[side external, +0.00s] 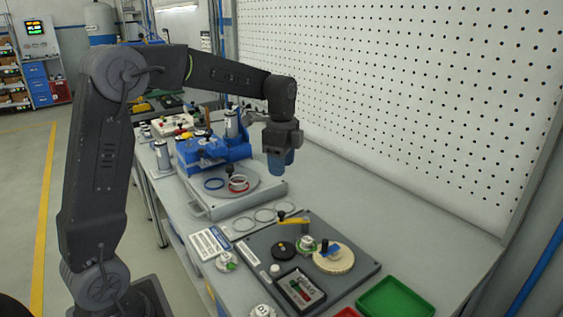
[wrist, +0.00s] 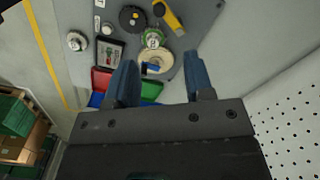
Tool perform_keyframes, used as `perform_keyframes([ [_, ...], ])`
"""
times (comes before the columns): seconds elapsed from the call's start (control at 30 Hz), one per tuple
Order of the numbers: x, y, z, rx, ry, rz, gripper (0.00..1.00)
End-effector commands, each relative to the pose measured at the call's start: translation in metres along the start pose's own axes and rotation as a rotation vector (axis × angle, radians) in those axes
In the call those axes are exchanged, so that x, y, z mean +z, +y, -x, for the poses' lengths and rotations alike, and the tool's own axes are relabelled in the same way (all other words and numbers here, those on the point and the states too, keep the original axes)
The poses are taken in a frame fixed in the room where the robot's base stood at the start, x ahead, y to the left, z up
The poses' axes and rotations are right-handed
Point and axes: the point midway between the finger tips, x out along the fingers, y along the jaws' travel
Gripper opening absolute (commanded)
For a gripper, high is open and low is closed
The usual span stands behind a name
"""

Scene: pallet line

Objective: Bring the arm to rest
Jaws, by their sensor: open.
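My gripper (side external: 280,161) hangs from my raised arm above the bench, with its blue fingers pointing down. In the wrist view my gripper (wrist: 160,82) shows its two blue fingers spread apart, with nothing between them. It is open and clear of the parts below. In the side view it is to the right of the blue fixture (side external: 214,150) and higher than the dark grey board (side external: 345,262).
The board carries a cream disc (side external: 334,258), a black disc (side external: 283,248) and a yellow-handled tool (side external: 293,220). A green tray (side external: 396,298) lies at the front. A white pegboard (side external: 410,100) stands behind the bench. The bench's right side is clear.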

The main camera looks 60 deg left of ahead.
Motion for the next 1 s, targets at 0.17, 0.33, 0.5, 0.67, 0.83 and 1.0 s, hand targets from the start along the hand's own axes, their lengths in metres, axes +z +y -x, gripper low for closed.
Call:
perform_keyframes([
  [0.17, 0.0, 0.0, 0.0, 0.0, 0.0, 0.0, 0.48],
  [0.33, -0.001, 0.005, 0.004, -0.011, 0.003, 0.017, 0.48],
  [0.5, -0.006, 0.044, 0.026, -0.079, 0.034, 0.155, 0.48],
  [0.67, -0.008, 0.106, 0.045, -0.166, 0.109, 0.382, 0.48],
  [0.83, -0.002, 0.17, 0.048, -0.232, 0.226, 0.628, 0.48],
  [1.0, 0.008, 0.219, 0.037, -0.256, 0.35, 0.839, 0.48],
])
